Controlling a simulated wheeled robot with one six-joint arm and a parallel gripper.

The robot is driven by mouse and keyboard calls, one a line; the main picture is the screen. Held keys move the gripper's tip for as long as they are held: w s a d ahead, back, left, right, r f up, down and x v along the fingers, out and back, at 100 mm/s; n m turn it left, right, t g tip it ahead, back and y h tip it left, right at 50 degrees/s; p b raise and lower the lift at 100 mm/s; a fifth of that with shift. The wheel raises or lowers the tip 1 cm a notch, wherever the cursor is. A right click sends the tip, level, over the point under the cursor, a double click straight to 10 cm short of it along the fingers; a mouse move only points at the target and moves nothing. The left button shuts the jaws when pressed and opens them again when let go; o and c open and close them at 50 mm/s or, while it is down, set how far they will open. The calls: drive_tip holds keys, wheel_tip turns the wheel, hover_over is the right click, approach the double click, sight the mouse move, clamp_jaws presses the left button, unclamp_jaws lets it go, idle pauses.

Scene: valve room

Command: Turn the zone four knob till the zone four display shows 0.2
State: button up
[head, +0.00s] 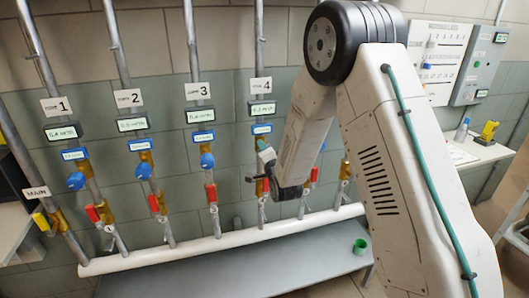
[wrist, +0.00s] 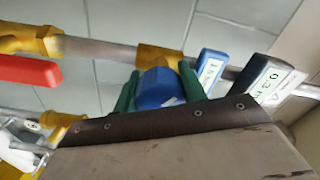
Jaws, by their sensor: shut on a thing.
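The zone four pipe runs down the wall under a sign with a 4 (head: 261,86). The zone four display (head: 262,110) is below the sign. It also shows in the wrist view (wrist: 268,80), tilted and partly cut off by my gripper; its digits look like 0.3, but not clearly. In the wrist view the blue zone four knob (wrist: 156,88) sits on a brass valve body (wrist: 157,58). My gripper (wrist: 160,82) has a green finger on each side of the knob and is shut on it. In the head view my gripper (head: 263,168) hides the knob.
Zones one, two and three stand to the left, with blue knobs (head: 76,181) and red handles (head: 93,213). A red handle (wrist: 28,69) is near my gripper in the wrist view. A white pipe (head: 200,246) runs below. A green cup (head: 360,247) stands low right.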

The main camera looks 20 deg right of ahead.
idle(0.3)
drive_tip(key=o, duration=1)
drive_tip(key=shift+c, duration=0.2)
drive_tip(key=shift+s, duration=0.1)
drive_tip(key=s, duration=0.7)
drive_tip(key=shift+s, duration=0.35)
drive_tip(key=shift+d+f, duration=0.1)
